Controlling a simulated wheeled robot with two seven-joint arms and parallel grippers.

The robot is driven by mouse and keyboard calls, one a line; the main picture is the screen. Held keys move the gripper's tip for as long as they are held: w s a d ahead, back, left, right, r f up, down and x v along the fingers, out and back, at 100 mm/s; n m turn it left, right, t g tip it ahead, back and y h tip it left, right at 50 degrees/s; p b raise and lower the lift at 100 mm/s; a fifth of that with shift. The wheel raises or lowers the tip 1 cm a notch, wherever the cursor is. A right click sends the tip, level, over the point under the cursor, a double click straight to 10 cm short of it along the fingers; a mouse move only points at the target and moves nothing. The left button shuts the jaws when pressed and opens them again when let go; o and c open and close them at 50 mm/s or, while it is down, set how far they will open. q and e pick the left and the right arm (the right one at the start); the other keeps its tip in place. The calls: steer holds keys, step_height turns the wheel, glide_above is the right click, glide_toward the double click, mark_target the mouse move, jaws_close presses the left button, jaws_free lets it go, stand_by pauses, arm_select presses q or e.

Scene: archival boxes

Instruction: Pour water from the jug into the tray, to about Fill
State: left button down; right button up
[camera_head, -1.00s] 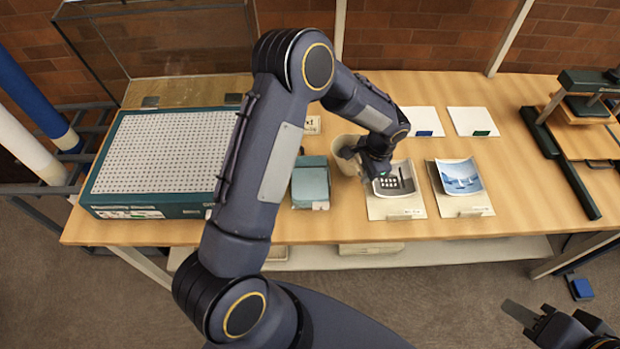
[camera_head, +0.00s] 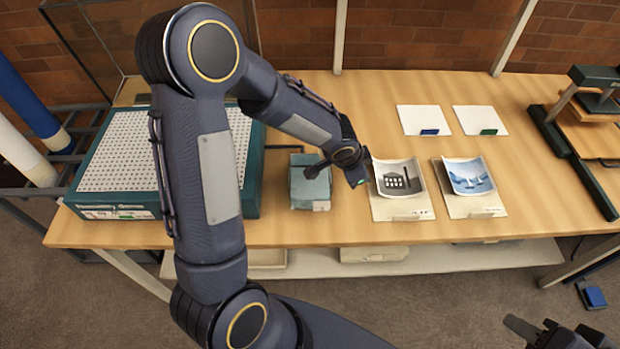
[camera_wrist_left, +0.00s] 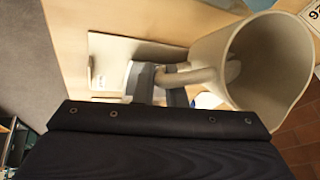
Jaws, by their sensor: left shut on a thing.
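The jug (camera_wrist_left: 270,60) is a pale cream vessel in the left wrist view, its mouth toward the camera; I cannot see its water level. My left gripper (camera_wrist_left: 160,82) is shut on its looped handle. My right gripper (camera_head: 524,330) shows only partly at the bottom right, away from the table.
The small teal box (camera_head: 310,188) stands mid-table. Two boards with pictures, a building (camera_head: 398,180) and boats (camera_head: 468,178), lie to its right. Two white cards (camera_head: 423,119) (camera_head: 480,119) lie behind them. A dark green press (camera_head: 562,140) stands at the right.

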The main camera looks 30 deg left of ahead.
arm_select(q)
steer(key=shift+r+t+h+b, duration=0.4)
steer(key=shift+t+b, duration=0.1)
steer(key=shift+b, duration=0.15)
steer(key=shift+s+f+t+b, duration=0.1)
steer(key=shift+f+t+b, duration=0.15)
steer(key=shift+b, duration=0.4)
steer(key=shift+r, duration=0.15)
steer(key=shift+s+a+f+t+h+b, duration=0.1)
steer(key=shift+f+t+h+b, duration=0.2)
steer(key=shift+b, duration=0.4)
steer(key=shift+s+a+r+t+h+b, duration=0.1)
steer(key=shift+t+b, duration=0.25)
steer(key=shift+b, duration=0.3)
steer(key=shift+r+b, duration=0.1)
steer(key=shift+b, duration=0.35)
steer(key=shift+s+t, duration=0.1)
steer(key=shift+t, duration=0.2)
steer(key=shift+s+d+r+t+h+b, duration=0.15)
steer(key=shift+d+r+t+h+b, duration=0.2)
steer(key=shift+b, duration=0.35)
steer(key=shift+a+f+b, duration=0.1)
steer(key=shift+a+b, duration=0.15)
steer(key=shift+b, duration=0.2)
